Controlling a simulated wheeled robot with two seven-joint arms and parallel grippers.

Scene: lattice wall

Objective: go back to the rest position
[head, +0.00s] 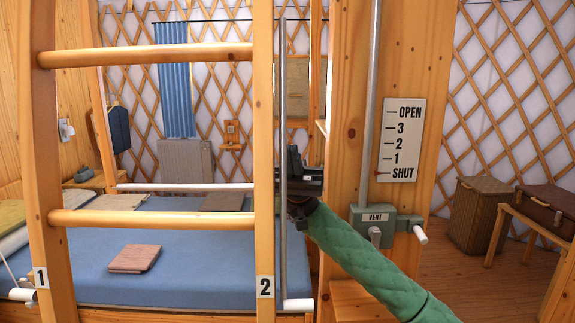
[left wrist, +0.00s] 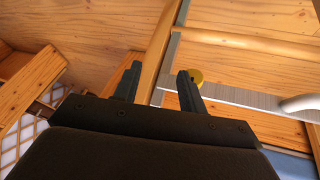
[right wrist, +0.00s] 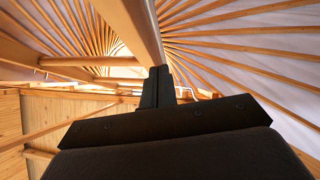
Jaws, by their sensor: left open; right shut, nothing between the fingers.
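My right gripper (head: 293,155) is dark, at the end of my green-sleeved arm, beside the wooden post and just right of the ladder rail marked 2. In the right wrist view its fingers (right wrist: 158,86) are together with nothing between them, pointing up toward the roof beams. My left gripper shows only in the left wrist view (left wrist: 159,72). Its two fingers are apart. A wooden pole (left wrist: 155,50) passes behind or between them; I cannot tell its distance. A yellow round piece (left wrist: 196,76) shows by the right finger.
A wooden ladder (head: 265,100) stands close in front, left of centre. A post (head: 350,130) carries a green vent box (head: 385,223) and a scale sign (head: 404,140). A blue bed (head: 190,250) with a folded brown cloth (head: 134,258) lies behind the ladder. Open floor shows at right.

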